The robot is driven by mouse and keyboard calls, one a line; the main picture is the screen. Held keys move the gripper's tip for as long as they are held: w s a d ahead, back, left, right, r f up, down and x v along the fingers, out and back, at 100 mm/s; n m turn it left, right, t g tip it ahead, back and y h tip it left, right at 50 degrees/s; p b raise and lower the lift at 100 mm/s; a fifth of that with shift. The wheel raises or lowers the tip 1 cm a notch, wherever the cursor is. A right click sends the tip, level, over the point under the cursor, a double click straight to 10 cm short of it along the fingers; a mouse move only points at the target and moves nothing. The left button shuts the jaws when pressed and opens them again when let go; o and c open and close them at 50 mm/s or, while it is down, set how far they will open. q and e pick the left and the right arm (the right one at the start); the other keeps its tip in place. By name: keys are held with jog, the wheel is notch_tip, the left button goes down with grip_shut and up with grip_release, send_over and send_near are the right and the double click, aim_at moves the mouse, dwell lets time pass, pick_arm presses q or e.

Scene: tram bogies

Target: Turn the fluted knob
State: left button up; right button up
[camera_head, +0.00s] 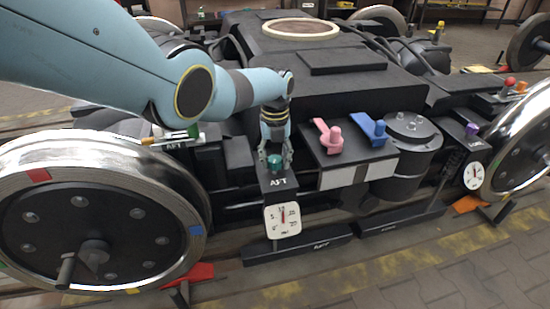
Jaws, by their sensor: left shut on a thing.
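A teal fluted knob (275,163) sits on top of a dark bracket marked AFT, near the middle of the bogie. My left gripper (274,158) comes down on it from above and is shut on it, with fingers on both sides that hide part of it. Below the knob hangs a white dial gauge (283,219) with a red needle pointing about straight up. A purple knob (472,130) stands on another bracket at the right, above a second dial (473,175). My right gripper is not in view.
A pink lever (327,135) and a blue lever (371,129) stand on a box just right of my gripper. A dark cylinder (405,160) is beyond them. Large wheels (100,215) flank the bogie.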

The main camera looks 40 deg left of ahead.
aim_at(275, 159)
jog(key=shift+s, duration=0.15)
pick_arm(q)
jog(key=o, duration=1.1)
jog(key=shift+o, duration=0.2)
jog(key=shift+w+r, duration=0.1)
jog(key=shift+r, duration=0.35)
notch_tip(275, 159, up, 11)
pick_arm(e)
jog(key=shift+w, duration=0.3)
